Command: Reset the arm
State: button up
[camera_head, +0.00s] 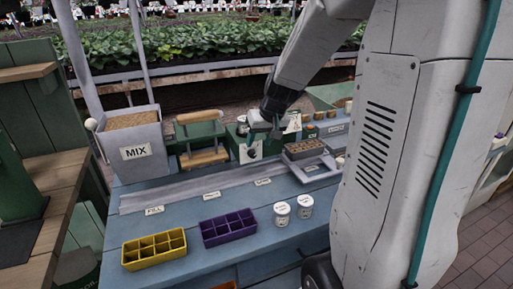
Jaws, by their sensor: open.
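My gripper (262,132) is at the end of my arm, over the back part of the blue table, right of the picture's middle. It points down in front of a green box with a round dial and appears empty. Its fingers are small in the picture and partly blend with the things behind. My arm comes down from the top right, and my column hides the right part of the table.
The blue table (240,252) bears a yellow tray (153,250), a purple tray (228,228), two white tubs (282,214) (305,206), and a grey tray (306,150). A MIX bin (134,142) and a wood-handled green press (202,139) stand behind. The table's middle is mostly clear.

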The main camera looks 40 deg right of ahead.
jog(key=shift+s+r, duration=0.3)
jog(key=shift+r, duration=0.3)
jog(key=s+a+r+n+g, duration=0.1)
jog(key=s+a+r, duration=0.2)
jog(key=s+a, duration=0.5)
jog(key=s+a+r+n+g, duration=0.2)
jog(key=s+a+r, duration=0.2)
jog(key=s+a, duration=0.5)
jog(key=s, duration=0.7)
jog(key=shift+s+a+r+n, duration=0.15)
jog(key=shift+s+a+n, duration=0.1)
jog(key=shift+s+n, duration=0.1)
